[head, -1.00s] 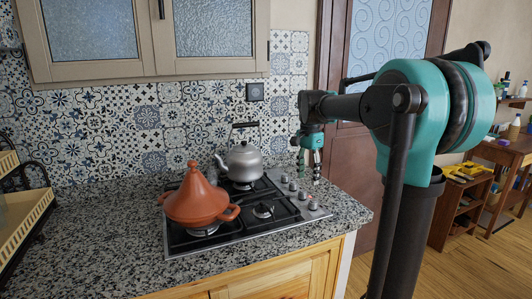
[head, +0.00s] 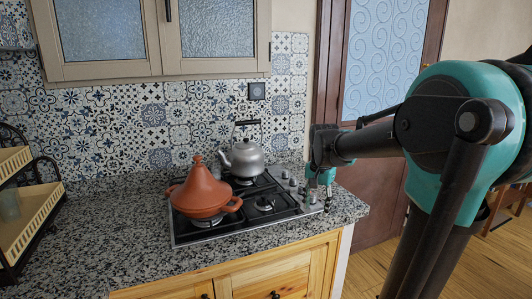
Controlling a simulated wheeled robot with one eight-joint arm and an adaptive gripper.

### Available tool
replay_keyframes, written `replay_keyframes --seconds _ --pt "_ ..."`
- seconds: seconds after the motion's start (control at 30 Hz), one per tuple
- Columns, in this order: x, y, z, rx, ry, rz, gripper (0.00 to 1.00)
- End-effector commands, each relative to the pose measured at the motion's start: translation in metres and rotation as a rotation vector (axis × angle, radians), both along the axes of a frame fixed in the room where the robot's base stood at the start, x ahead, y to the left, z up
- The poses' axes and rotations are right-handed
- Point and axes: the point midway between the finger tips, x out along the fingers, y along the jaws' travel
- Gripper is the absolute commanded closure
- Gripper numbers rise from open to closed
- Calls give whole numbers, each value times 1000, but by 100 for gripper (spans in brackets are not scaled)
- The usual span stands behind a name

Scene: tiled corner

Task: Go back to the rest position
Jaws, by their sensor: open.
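My gripper (head: 319,200) hangs at the end of my arm in the head view, above the right edge of the stove and the counter's right end. It is small in the picture, points down and holds nothing that I can see. It is apart from the orange tagine (head: 203,194) and the grey kettle (head: 243,158). The tagine stands with its conical lid on at the left of the gas stove (head: 240,222). The kettle stands on a back burner.
A granite counter (head: 120,240) surrounds the stove, with clear room at its front left. A yellow tiered rack (head: 30,208) stands at the far left. A wall cabinet (head: 150,40) hangs above. A door (head: 385,70) is behind my arm.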

Motion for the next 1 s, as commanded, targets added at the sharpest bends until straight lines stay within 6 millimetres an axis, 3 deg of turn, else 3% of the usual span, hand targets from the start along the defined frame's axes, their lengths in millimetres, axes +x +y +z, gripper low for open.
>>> replay_keyframes --seconds 0.17,0.3,0.4,0.5,0.63,1.0 --pt "-52 -10 -52 -24 -80 198 49" --pt "-109 -18 -105 -71 -166 406 49" --pt "-141 -21 -133 -108 -213 526 49" --pt "-162 -23 -149 -135 -241 602 49" --pt "-172 -24 -157 -150 -255 644 49" --pt "-172 -24 -157 -151 -256 646 49"
